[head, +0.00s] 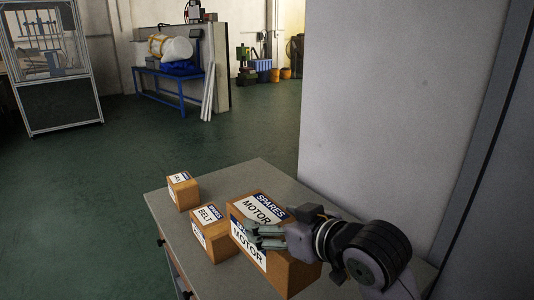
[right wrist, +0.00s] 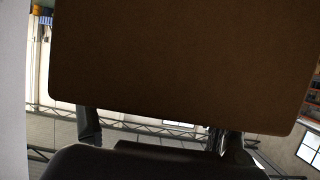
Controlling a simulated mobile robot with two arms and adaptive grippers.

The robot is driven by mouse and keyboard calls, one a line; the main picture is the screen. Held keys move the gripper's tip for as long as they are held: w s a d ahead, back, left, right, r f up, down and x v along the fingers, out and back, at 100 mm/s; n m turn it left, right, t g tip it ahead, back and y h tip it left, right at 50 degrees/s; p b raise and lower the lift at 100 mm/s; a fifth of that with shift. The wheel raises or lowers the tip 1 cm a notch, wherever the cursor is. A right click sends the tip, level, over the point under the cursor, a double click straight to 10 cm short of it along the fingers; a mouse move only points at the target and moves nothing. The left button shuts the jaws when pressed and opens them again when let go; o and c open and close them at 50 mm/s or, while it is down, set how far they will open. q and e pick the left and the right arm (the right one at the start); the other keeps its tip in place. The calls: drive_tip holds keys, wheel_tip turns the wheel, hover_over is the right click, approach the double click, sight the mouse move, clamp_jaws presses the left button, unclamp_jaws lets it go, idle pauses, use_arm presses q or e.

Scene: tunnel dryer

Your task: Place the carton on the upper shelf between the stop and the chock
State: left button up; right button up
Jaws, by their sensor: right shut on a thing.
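The largest carton (head: 299,275), brown with white and blue SPARES MOTOR labels, is at the right side of a grey-topped table in the head view. My right gripper (head: 256,236) reaches across it from the right and is shut on it. In the right wrist view the plain brown side of the carton (right wrist: 190,60) fills the upper picture, with a dark finger showing at each side below it. I cannot tell whether the carton touches the tabletop. The shelf, the stop, the chock and my left gripper are not in view.
A BELT carton (head: 217,241) stands close left of the MOTOR carton, with a smaller carton (head: 184,193) behind it. The table (head: 240,176) has bare room at its back. A tall grey panel (head: 390,110) rises close on the right. Green floor lies open to the left.

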drive_tip(key=s+d+m+t+h, duration=0.1)
drive_tip(key=d+m+h, duration=0.6)
drive_tip(key=d, duration=1)
drive_tip(key=shift+s+d+f+t+h, duration=0.25)
drive_tip(key=shift+s+f+t+h, duration=0.15)
drive_tip(key=shift+t, duration=0.5)
drive_tip(key=shift+w, duration=0.15)
